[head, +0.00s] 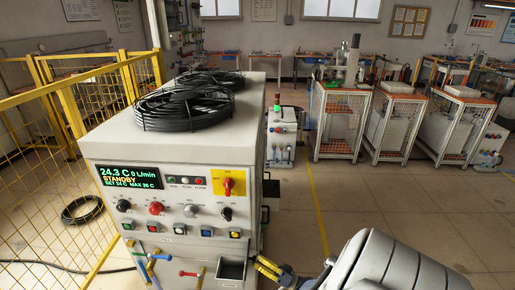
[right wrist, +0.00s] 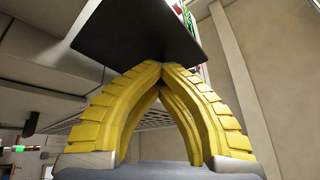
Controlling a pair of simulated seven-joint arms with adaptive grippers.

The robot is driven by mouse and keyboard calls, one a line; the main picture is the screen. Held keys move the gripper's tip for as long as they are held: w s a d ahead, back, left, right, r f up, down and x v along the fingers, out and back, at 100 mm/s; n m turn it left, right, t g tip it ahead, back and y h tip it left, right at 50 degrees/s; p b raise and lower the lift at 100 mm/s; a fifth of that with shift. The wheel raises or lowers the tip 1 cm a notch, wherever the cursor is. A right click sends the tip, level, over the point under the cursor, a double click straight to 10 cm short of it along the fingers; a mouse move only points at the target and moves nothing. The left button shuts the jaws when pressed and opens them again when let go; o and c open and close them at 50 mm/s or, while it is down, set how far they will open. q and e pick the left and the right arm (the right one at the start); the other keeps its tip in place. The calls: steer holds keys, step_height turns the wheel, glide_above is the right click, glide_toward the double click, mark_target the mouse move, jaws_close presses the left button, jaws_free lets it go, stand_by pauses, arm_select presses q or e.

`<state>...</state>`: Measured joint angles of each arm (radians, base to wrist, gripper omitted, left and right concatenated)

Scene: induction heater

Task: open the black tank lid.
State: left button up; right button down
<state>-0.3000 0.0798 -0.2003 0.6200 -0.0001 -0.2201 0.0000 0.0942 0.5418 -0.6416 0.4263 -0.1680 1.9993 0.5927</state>
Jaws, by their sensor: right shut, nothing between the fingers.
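A flat black panel (right wrist: 135,35), which looks like the black tank lid, fills the upper middle of the right wrist view, seen from below. My right gripper (head: 262,265) is low beside the cabinet's right front edge. Its yellow fingertips (right wrist: 162,66) are together and empty, close under the panel's edge; I cannot tell whether they touch it. My left gripper is not in view.
The heater cabinet (head: 150,215) has a lit display, knobs and an open grey bin (head: 232,270) low at its front. A black cable coil (head: 185,105) lies on top. Yellow fencing (head: 40,130) stands left. Floor to the right is open, with carts (head: 340,120) behind.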

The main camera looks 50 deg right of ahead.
steer(key=c, duration=1.2)
jaws_free()
steer(key=shift+d, duration=0.15)
steer(key=shift+o, duration=0.2)
steer(key=s+d, duration=0.4)
steer(key=s, duration=0.8)
steer(key=shift+s+f, duration=0.2)
